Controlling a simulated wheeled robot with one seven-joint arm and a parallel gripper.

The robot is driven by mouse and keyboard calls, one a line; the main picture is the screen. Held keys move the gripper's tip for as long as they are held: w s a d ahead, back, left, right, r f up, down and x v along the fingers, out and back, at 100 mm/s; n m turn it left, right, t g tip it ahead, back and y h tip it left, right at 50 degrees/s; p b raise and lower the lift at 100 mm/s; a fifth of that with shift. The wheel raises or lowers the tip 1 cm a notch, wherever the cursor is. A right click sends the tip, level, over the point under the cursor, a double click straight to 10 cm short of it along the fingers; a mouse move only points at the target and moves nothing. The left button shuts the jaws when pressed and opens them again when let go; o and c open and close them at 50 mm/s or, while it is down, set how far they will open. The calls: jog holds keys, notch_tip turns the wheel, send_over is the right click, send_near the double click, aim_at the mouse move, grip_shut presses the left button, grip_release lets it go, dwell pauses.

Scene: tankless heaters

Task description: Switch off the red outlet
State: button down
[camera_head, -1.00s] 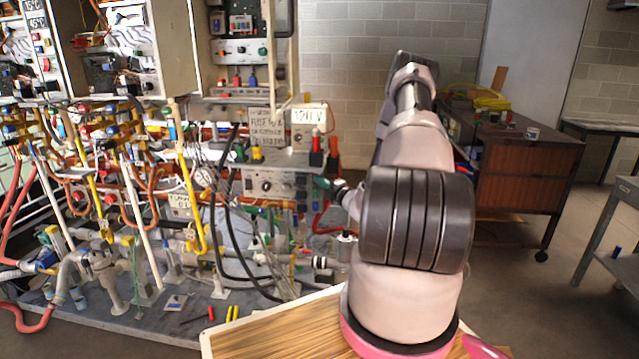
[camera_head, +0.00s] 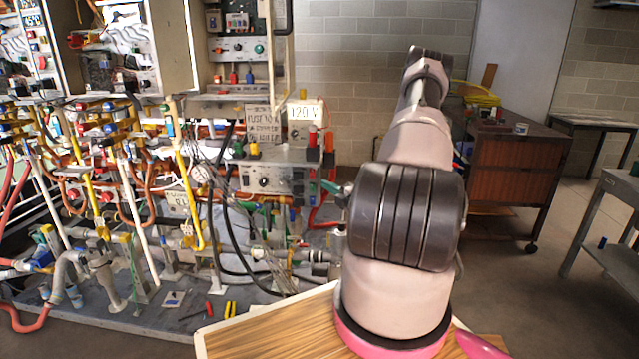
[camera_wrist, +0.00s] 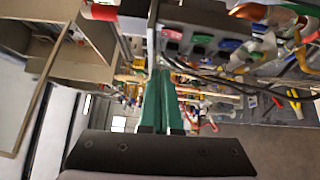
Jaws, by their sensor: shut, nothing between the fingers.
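In the wrist view, a dark panel (camera_wrist: 190,17) carries a row of coloured pieces: a red one (camera_wrist: 172,35), a green one (camera_wrist: 201,38) and a blue one (camera_wrist: 228,45). The red one appears to be the red outlet; its on or off state cannot be told. My gripper (camera_wrist: 162,72) has long green fingers, shut and empty. Its tips appear just below the red piece in the picture; contact cannot be told. In the head view, the green fingertips (camera_head: 331,187) show beside the right end of a grey control box (camera_head: 262,181), with the rest of the gripper hidden behind my arm.
Dense pipes and hoses fill the left, including a yellow pipe (camera_head: 189,200) and black cables (camera_head: 221,215). A 120V sign (camera_head: 305,112) stands above the control box. A wooden board (camera_head: 270,330) lies in front. A brown cabinet (camera_head: 515,165) and open floor are at right.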

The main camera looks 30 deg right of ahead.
jog(key=shift+v, duration=1.55)
jog(key=shift+r, duration=0.15)
jog(key=s+a+r+n+g+y, duration=0.3)
jog(key=a+r+n+g+y, duration=0.65)
jog(key=a+r+n, duration=0.95)
jog(key=s+a+r+n+g+h, duration=0.3)
jog(key=s+a+r+n, duration=0.1)
jog(key=s+n, duration=0.45)
jog(key=s+a+r+n+g+h, duration=0.35)
jog(key=s+n, duration=0.35)
jog(key=n, duration=0.3)
jog(key=s+d+r+n+t+h, duration=0.4)
jog(key=s+r+n+t, duration=0.1)
jog(key=r+n, duration=0.4)
jog(key=shift+s+d+r+n+h, duration=0.15)
jog(key=shift+s+d+n+h, duration=0.25)
jog(key=shift+s, duration=0.4)
